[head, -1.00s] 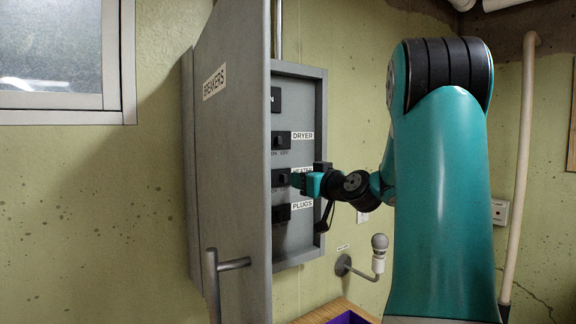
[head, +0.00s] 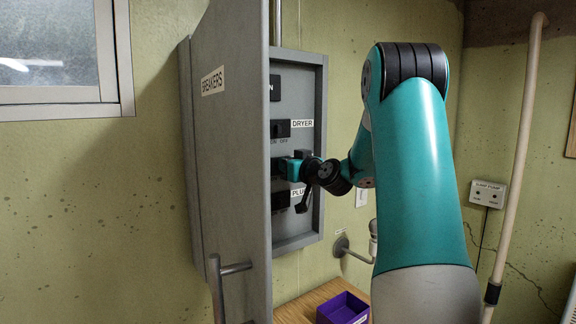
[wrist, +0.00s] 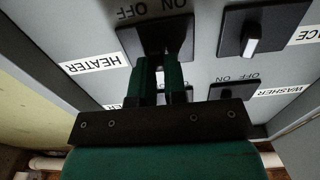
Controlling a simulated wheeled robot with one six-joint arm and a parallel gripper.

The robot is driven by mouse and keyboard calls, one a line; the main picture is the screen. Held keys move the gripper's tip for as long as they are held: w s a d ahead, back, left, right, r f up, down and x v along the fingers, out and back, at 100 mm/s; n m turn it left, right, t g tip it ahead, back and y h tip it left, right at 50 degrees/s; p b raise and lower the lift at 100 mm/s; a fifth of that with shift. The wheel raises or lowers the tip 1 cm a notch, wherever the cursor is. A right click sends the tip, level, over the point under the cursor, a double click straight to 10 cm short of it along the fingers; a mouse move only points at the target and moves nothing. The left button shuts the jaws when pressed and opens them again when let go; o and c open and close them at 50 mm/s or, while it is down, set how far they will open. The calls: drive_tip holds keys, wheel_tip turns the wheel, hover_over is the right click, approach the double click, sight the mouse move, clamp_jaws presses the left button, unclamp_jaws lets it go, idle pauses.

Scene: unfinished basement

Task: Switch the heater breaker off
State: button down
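The heater breaker (wrist: 128,38) is a black plate with ON and OFF marks, beside the HEATER label (wrist: 92,64), in the wrist view. My gripper (wrist: 162,62) is right at this breaker, its two green fingers over the plate with a narrow gap between them. The fingers hide the breaker's lever, so its position and any grip on it cannot be told. In the head view my gripper (head: 284,167) reaches into the open breaker panel (head: 312,220), between the DRYER and PLUGS rows, covering the heater row.
The open grey panel door (head: 232,130) stands close on the left, with a handle (head: 236,268). Another breaker (wrist: 250,35) with a pale lever sits beside the heater one. A purple bin (head: 342,308) rests on a wooden surface below.

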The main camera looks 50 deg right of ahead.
drive_tip(key=shift+f+b, duration=0.1)
drive_tip(key=shift+b, duration=0.25)
drive_tip(key=shift+d+r+n+y+b, duration=0.1)
drive_tip(key=shift+d+n+y+b, duration=0.3)
drive_tip(key=shift+n+y+b, duration=0.7)
drive_tip(key=shift+d+r+n+y+b, duration=0.1)
drive_tip(key=shift+d+n+y+b, duration=0.35)
drive_tip(key=shift+y+b, duration=1.05)
drive_tip(key=shift+d+n+y+b, duration=0.3)
drive_tip(key=shift+n+y+b, duration=0.65)
drive_tip(key=shift+y+b, duration=0.35)
drive_tip(key=c, duration=1.2)
unclamp_jaws()
drive_tip(key=shift+o, duration=0.2)
